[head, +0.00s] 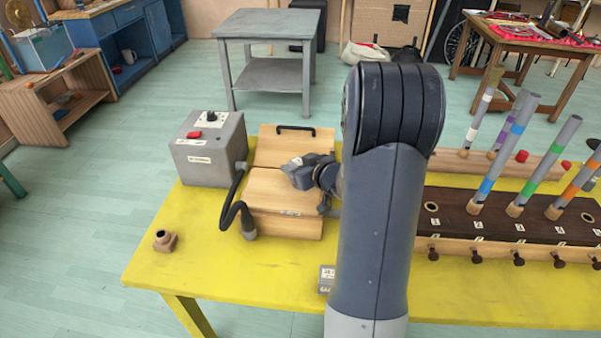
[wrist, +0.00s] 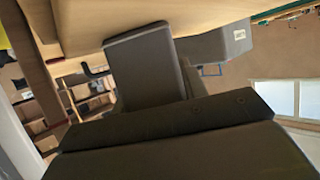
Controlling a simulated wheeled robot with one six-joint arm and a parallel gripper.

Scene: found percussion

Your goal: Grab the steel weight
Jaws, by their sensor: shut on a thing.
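My gripper (head: 303,172) is over the right part of a low wooden box (head: 268,188). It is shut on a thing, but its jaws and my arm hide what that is. In the wrist view one broad grey finger (wrist: 147,68) points up the picture toward pale wood. A small grey block with a label (head: 326,276) lies on the yellow table (head: 250,278), partly hidden behind my arm. The label is too small to read surely, and I cannot tell whether this block is the steel weight. No other piece is clearly a steel weight.
A small brown piece (head: 165,241) lies at the left. A dark board (head: 460,207) with several upright banded tubes fills the right.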

